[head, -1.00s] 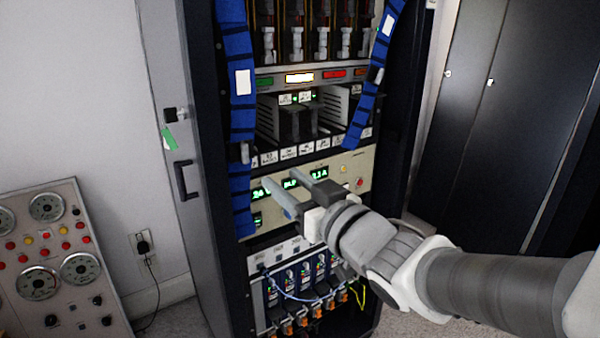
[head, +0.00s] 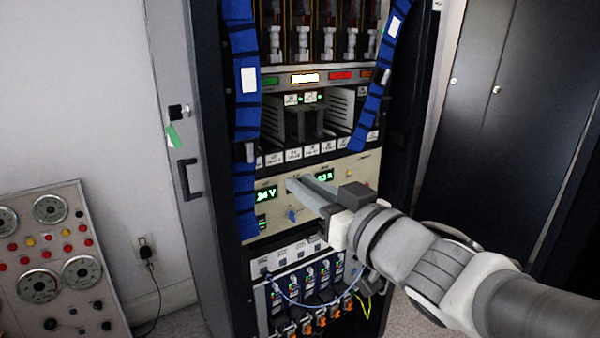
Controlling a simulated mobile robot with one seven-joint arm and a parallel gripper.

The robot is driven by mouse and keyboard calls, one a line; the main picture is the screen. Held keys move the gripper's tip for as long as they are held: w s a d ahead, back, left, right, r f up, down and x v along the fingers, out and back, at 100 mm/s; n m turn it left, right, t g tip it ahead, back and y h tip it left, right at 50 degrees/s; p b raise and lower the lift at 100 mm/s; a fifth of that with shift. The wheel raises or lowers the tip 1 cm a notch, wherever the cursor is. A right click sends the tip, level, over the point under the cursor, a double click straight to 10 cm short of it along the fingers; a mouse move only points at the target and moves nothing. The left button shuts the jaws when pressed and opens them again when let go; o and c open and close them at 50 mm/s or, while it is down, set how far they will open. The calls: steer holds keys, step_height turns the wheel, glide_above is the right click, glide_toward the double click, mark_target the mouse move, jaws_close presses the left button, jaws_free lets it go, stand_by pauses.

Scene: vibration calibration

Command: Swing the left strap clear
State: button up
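The left strap (head: 246,115) is blue with black bands and a white label. It hangs down the left side of the open rack, from the top edge of the view to the beige panel, with a small grey clip partway down. The right strap (head: 373,100), also blue, slants down the right side and ends near the row of white labels. My gripper (head: 298,182) is in front of the beige panel, right of the left strap and apart from it in the picture. Its fingers point left and overlap in this view, so their gap is hidden. I see nothing held.
The beige panel (head: 350,170) has green displays and knobs. Below it, modules with loose blue and yellow cables (head: 310,300) fill the rack. The open rack door (head: 188,180) with its handle and green tag stands at left. A gauge panel (head: 62,235) leans at lower left.

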steer(key=w+m+p, duration=0.1)
steer(key=w+m, duration=0.1)
steer(key=w+m+g+y+p, duration=0.1)
steer(key=w+m+p, duration=0.1)
steer(key=w+r+m+p, duration=0.1)
steer(key=w+m+p, duration=0.1)
steer(key=shift+w+d+r+g, duration=0.1)
steer(key=shift+d+g, duration=0.15)
steer(key=shift+g, duration=0.05)
jaws_close()
steer(key=m+g+y+p, duration=0.1)
steer(key=m+y+p, duration=0.1)
steer(key=m, duration=0.7)
glide_toward(247, 140)
steer(key=w+f, duration=0.2)
steer(key=w, duration=0.5)
steer(key=s+a, duration=0.2)
steer(key=shift+s+a+b, duration=0.15)
steer(key=shift+a+b, duration=0.2)
